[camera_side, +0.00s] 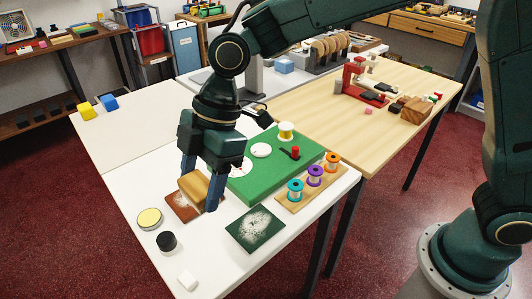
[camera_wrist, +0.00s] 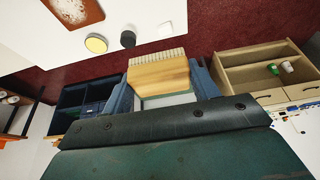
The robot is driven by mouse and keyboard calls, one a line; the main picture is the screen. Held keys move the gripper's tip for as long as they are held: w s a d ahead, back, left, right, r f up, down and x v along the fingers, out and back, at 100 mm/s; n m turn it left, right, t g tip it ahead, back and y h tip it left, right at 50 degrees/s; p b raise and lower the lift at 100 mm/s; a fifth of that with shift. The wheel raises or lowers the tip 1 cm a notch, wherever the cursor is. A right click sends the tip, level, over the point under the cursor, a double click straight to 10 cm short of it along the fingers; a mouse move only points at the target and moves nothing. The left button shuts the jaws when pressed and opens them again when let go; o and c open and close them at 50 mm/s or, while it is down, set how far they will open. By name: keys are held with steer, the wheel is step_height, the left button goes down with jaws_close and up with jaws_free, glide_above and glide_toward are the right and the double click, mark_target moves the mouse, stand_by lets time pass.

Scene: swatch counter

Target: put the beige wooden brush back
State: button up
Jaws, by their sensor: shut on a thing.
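The beige wooden brush (camera_side: 196,187) is between the two blue fingers of my gripper (camera_side: 200,190) in the side view, over the reddish-brown swatch (camera_side: 176,206). In the wrist view, the brush (camera_wrist: 158,76) shows its wooden block and a row of pale bristles, with a finger of my gripper (camera_wrist: 162,88) on each side. My gripper is shut on it. White powder lies on the brown swatch, which also shows in the wrist view (camera_wrist: 88,10). A dark green swatch (camera_side: 240,233) with a white powder patch lies to the right. The brush appears raised off the table.
A yellow-topped round tin (camera_side: 149,218), a black knob-like piece (camera_side: 166,242) and a white block (camera_side: 187,279) stand near the front left edge. A wooden rack (camera_side: 310,190) with colored spools is at the right.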

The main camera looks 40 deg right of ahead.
glide_above(211, 258)
steer(key=d, duration=0.2)
steer(key=f, duration=1.4)
steer(key=shift+a, duration=0.2)
steer(key=shift+f, duration=2.1)
steer(key=shift+f, duration=0.15)
steer(key=o, duration=0.9)
steer(key=shift+o, duration=0.2)
steer(key=v, duration=1.2)
